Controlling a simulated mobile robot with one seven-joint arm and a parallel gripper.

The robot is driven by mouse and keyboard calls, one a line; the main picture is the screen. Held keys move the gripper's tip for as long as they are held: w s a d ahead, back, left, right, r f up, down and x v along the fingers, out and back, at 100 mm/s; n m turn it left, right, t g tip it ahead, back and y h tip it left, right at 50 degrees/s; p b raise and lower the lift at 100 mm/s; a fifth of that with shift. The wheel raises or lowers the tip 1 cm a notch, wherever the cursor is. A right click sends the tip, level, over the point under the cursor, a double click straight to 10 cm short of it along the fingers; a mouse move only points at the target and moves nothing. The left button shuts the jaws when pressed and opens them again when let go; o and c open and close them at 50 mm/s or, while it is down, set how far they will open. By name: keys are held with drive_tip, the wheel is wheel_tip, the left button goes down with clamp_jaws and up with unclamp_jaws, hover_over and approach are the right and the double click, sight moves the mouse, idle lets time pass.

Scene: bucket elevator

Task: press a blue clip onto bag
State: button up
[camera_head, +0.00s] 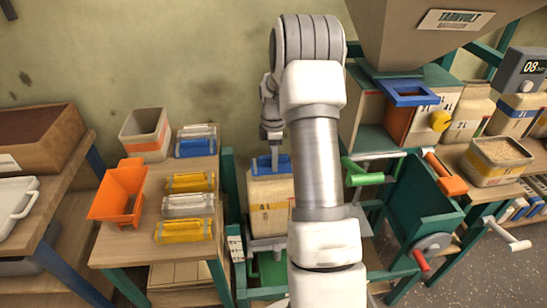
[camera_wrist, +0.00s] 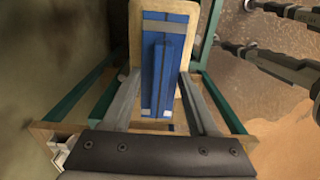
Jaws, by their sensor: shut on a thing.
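My gripper (camera_head: 271,150) points down over the paper bag (camera_head: 271,205) in the head view. It is shut on a blue clip (camera_head: 262,164), which sits at the bag's top edge. In the wrist view the fingers (camera_wrist: 160,82) lie on both sides of the blue clip (camera_wrist: 165,50), and the tan bag top (camera_wrist: 136,30) shows around it. I cannot tell how firmly the clip is seated. Another blue clip (camera_head: 196,147) lies at the back of the left table. My arm hides the bag's right side.
On the left table (camera_head: 150,245) lie yellow clips (camera_head: 184,230) and pale clips (camera_head: 188,205), with an orange scoop-like hopper (camera_head: 119,192) and an open bin (camera_head: 146,133). To the right are a green handle (camera_head: 364,178), an orange handle (camera_head: 446,175) and a large hopper (camera_head: 430,30).

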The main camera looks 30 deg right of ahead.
drive_tip(key=o, duration=1.4)
drive_tip(key=shift+r+p, duration=1.15)
drive_tip(key=shift+r, duration=7.55)
